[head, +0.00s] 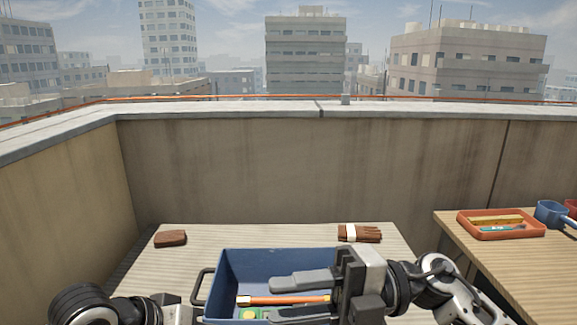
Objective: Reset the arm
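My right gripper (285,297) is over the blue toolbox (262,258) at the bottom centre. Its two grey fingers point left and stand apart, with nothing seen gripped between them. Its body hides the right part of the toolbox. My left arm comes in at the bottom left, and part of my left gripper (165,306) shows left of the toolbox handle. Its fingertips are not clear, being cut by the frame's lower edge. An orange stick-like tool (285,299) and a yellow and green item (248,314) lie inside the toolbox.
The toolbox is on a pale ribbed table (215,235). A brown block (171,238) lies at its left and a banded brown bundle (359,233) at its back right. A wooden table (470,252) at right holds an orange tray (500,232) and blue mug (551,214). A parapet (310,165) stands behind.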

